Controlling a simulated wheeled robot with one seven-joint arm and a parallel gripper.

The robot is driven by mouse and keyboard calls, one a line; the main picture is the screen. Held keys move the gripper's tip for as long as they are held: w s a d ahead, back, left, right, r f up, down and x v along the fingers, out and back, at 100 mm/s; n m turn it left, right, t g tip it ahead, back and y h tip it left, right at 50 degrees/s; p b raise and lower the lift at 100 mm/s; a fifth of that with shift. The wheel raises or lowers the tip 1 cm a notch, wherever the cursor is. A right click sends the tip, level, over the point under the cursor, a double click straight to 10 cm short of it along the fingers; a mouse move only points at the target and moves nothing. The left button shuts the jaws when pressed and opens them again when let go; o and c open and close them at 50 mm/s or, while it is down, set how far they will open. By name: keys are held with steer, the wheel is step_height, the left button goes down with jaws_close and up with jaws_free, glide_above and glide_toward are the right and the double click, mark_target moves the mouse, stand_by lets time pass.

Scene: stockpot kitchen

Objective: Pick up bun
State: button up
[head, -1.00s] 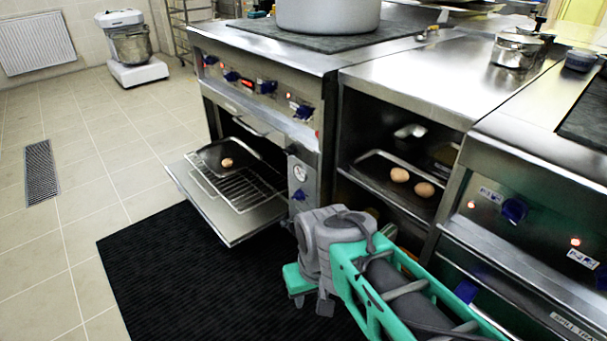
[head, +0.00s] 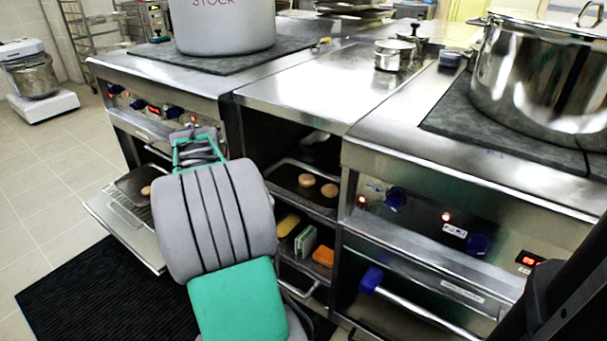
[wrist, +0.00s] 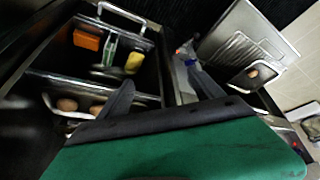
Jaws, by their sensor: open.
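Two round brown buns (head: 306,180) (head: 329,190) lie on a dark tray (head: 284,176) in the open shelf unit; they also show at the left in the wrist view (wrist: 67,104) (wrist: 96,109). Another bun (head: 146,190) sits on a tray in the open oven at left, and it shows at the right in the wrist view (wrist: 252,73). My gripper (wrist: 160,76) is open and empty, its dark fingers spread apart. It points toward the area between shelf unit and oven, touching no bun. In the head view my arm hides the fingers.
The oven door (head: 123,228) hangs open, low at left. A stock pot (head: 222,28) and a steel pot (head: 540,75) stand on top.

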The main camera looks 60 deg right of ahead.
steer(key=s+d+m+h, duration=0.1)
steer(key=s+d+m, duration=0.3)
steer(key=d, duration=0.7)
steer(key=m+g+h+p, duration=0.1)
steer(key=g, duration=0.1)
glide_toward(306, 179)
steer(key=shift+w+f, duration=0.25)
steer(key=shift+f, duration=0.25)
steer(key=shift+w+f, duration=0.3)
steer(key=shift+f, duration=0.2)
steer(key=shift+m, duration=0.3)
steer(key=b+x, duration=0.1)
steer(key=x, duration=0.1)
steer(key=b+x, duration=0.1)
steer(key=x, duration=0.2)
steer(key=s+d+b+x, duration=0.1)
steer(key=x, duration=0.2)
steer(key=shift+d+r, duration=0.15)
steer(key=shift+r, duration=0.1)
steer(key=shift+c, duration=0.4)
steer(key=c, duration=1.4)
